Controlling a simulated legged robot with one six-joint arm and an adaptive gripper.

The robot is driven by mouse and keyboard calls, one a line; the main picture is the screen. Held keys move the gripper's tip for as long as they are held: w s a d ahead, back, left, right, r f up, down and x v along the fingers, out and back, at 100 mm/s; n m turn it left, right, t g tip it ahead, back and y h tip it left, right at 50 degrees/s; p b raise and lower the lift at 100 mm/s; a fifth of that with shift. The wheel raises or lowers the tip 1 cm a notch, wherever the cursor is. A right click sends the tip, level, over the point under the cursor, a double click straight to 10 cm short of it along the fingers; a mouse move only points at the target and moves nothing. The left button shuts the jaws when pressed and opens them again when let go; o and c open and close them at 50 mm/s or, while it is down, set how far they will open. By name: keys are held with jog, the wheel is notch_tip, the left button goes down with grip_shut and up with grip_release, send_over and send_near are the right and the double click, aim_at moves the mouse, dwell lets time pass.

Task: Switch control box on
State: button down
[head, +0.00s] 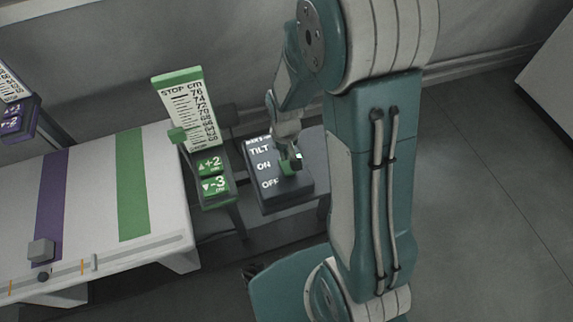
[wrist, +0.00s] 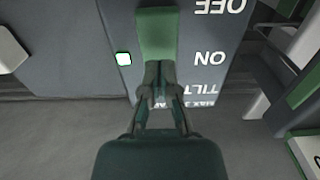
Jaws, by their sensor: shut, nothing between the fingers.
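The dark grey control box (head: 292,193) stands in the middle of the head view, with white labels TILT, ON and OFF down its face. Its green switch handle (head: 287,168) is on the right of the labels, around the ON and OFF rows; its exact setting is unclear. In the wrist view the labels are upside down, and the green handle (wrist: 157,32) lies straight ahead of my gripper (wrist: 158,72). My gripper (head: 287,149) is shut and empty, its tips at the handle's TILT-side end. I cannot tell whether they touch.
A green column control with +2 and -3 buttons (head: 213,176) and a scale board (head: 188,108) stands close left of the box. A white table (head: 90,200) with purple and green stripes is further left. Open floor (head: 490,210) lies to the right.

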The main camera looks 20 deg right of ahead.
aim_at(285, 162)
jog(key=shift+r, duration=2.85)
jog(key=shift+r, duration=0.15)
jog(key=s+r+t, duration=0.2)
jog(key=s+r, duration=0.5)
jog(key=r, duration=0.3)
jog(key=s+r+t, duration=0.3)
jog(key=s+r, duration=0.4)
jog(key=r, duration=0.3)
jog(key=shift+t, duration=0.3)
